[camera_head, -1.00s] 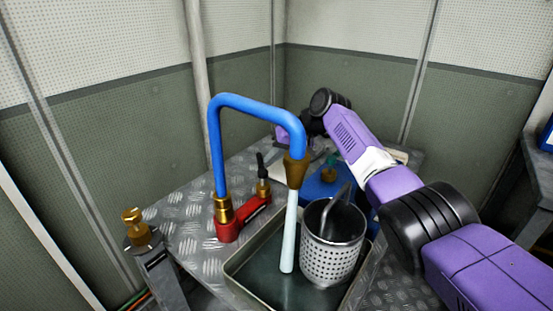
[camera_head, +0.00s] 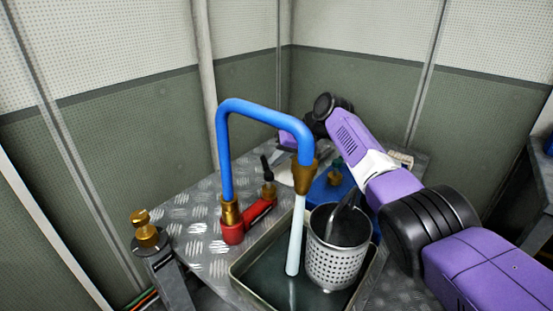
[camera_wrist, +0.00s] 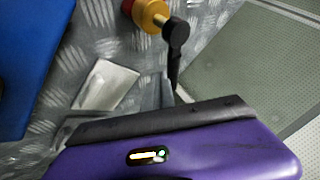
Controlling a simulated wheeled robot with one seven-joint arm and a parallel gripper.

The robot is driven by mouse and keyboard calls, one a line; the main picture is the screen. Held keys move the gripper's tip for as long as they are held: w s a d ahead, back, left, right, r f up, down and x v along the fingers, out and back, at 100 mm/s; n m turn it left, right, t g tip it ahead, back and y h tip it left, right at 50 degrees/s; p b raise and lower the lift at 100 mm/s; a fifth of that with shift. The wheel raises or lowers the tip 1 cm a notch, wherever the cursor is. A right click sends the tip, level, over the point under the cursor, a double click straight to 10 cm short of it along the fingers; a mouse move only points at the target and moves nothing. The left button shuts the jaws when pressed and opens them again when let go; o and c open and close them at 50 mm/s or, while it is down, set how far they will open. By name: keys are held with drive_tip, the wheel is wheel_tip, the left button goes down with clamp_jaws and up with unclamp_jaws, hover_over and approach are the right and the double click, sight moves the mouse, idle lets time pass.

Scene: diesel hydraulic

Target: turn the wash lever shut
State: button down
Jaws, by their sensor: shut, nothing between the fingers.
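The wash lever (camera_head: 266,168) is a black handle standing up from a brass valve (camera_head: 268,190) on the red base of a blue spout (camera_head: 260,108). A pale stream (camera_head: 296,235) runs from its brass nozzle into the tray. In the wrist view, the black lever (camera_wrist: 175,50) points down the picture towards my gripper (camera_wrist: 168,112), which shows as a dark edge on a purple body. The lever's end is close to that edge; I cannot tell whether they touch. My gripper is shut and empty. In the head view, the spout and arm largely hide it.
A metal tray (camera_head: 240,272) holds a perforated basket (camera_head: 337,258) right of the stream. A blue object (camera_head: 327,196) with a brass fitting stands behind it. Another brass fitting (camera_head: 145,232) is at the front left. Walls close off the back.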

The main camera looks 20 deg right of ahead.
sight(261, 159)
drive_tip(key=shift+w+a+r+p, duration=0.1)
drive_tip(key=shift+w+a+p, duration=0.15)
drive_tip(key=shift+a, duration=0.4)
drive_tip(key=shift+w+a+p, duration=0.25)
drive_tip(key=shift+a, duration=0.35)
drive_tip(key=shift+w+a+p, duration=0.1)
drive_tip(key=shift+a+p, duration=0.25)
drive_tip(key=shift+a, duration=0.55)
